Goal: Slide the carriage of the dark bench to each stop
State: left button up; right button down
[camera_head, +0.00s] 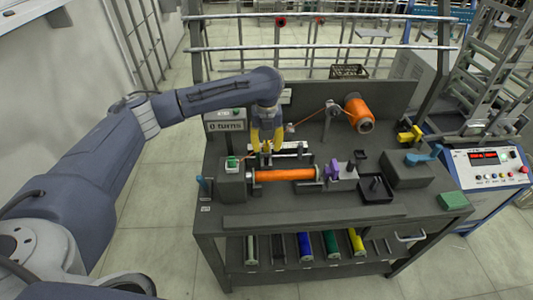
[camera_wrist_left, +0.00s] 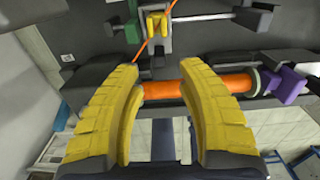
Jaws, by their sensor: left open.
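The dark bench (camera_head: 420,208) stands in the middle of the head view. A horizontal orange bobbin (camera_head: 285,175) is mounted on it, and it also shows in the left wrist view (camera_wrist_left: 228,84). Behind the bobbin runs a rail (camera_wrist_left: 205,17). A small carriage with a yellow top (camera_wrist_left: 156,22) sits on this rail, toward its left part, with orange thread running to it. My left gripper (camera_head: 266,146) is open, its yellow fingers pointing down over the carriage area. In the left wrist view the carriage lies beyond the fingertips (camera_wrist_left: 162,68), apart from them. My right gripper is not in view.
An orange thread spool (camera_head: 358,114) stands at the back right. A sign (camera_head: 225,126) reads "0 turns". A purple part (camera_head: 332,168) sits right of the bobbin. A black tray (camera_head: 376,190) and a blue-handled block (camera_head: 420,160) stand farther right. Several coloured rolls lie on the lower shelf (camera_head: 290,269).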

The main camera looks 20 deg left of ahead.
pick_arm(q)
jog(key=shift+r, duration=2.75)
